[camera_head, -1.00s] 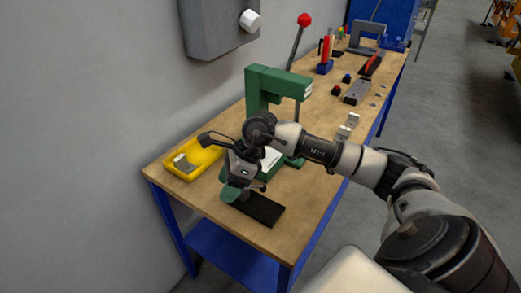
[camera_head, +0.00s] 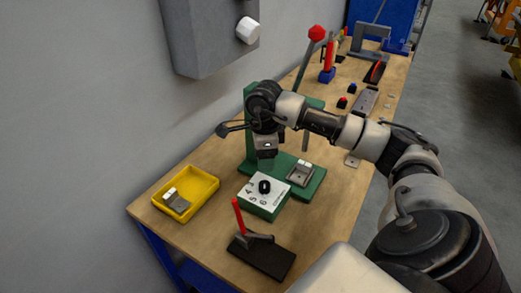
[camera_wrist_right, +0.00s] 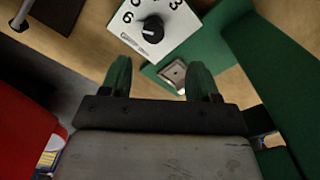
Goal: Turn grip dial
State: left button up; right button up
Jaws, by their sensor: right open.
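The grip dial (camera_head: 264,186) is a small black knob on a white plate with numbers, on top of a green block in the head view. In the right wrist view the dial (camera_wrist_right: 152,29) shows near the top, with a white pointer mark and several numbers around it. My right gripper (camera_head: 266,160) hangs above and behind the dial, apart from it. In the wrist view its two green fingertips (camera_wrist_right: 159,78) are spread with nothing between them. My left gripper is not in view.
The green press (camera_head: 312,190) holds a metal part. A yellow tray (camera_head: 212,184) with a metal part stands left. A black base (camera_head: 262,262) with a red-handled lever (camera_head: 239,216) is in front. A grey wall box (camera_head: 205,45) has a white knob (camera_head: 248,30).

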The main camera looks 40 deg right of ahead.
aim_at(264, 184)
jog(key=f, duration=0.1)
jog(key=s+f+p, duration=0.1)
jog(key=f, duration=0.3)
jog(key=shift+s+a+f+p, duration=0.15)
jog(key=shift+a+p, duration=0.15)
jog(key=shift+a, duration=0.1)
jog(key=f, duration=0.3)
jog(key=shift+w+d+p, duration=0.15)
jog(key=shift+w+p, duration=0.05)
jog(key=shift+p, duration=0.1)
jog(key=shift+f, duration=0.8)
jog(key=shift+c, duration=1.4)
jog(key=c, duration=0.6)
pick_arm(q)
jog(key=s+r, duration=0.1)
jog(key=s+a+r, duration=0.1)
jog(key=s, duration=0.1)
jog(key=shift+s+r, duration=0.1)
pick_arm(e)
jog(key=shift+c, duration=0.2)
